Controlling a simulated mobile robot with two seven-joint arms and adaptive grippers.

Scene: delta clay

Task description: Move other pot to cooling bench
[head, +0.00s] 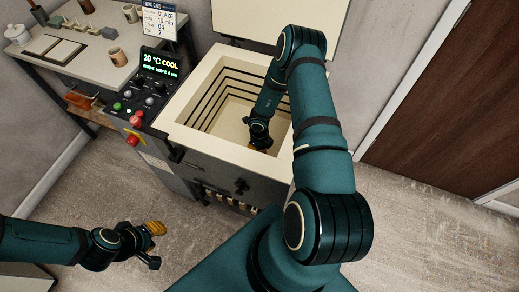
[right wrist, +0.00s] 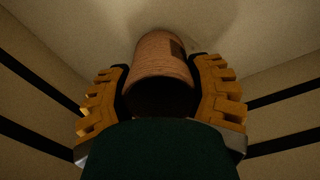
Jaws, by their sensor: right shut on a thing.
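A brown clay pot (right wrist: 165,62) shows in the right wrist view, between the two ridged orange fingers of my right gripper (head: 260,146). The gripper is shut on it, inside the open cream kiln (head: 183,138). The arm and gripper hide the pot in the head view. My left gripper (head: 154,244) is open and empty, in front of the kiln at lower left. A grey bench (head: 88,58) stands at the upper left; whether it is the cooling bench I cannot tell. A mug-like pot (head: 117,57) stands near its right edge.
A control panel (head: 152,82) reads 20 °C COOL, with a firing card (head: 159,20) behind it. The bench also holds a white jar (head: 17,34), flat boards and another mug (head: 130,13). The raised lid (head: 277,28) is behind the kiln. A brown door (head: 440,100) is at right.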

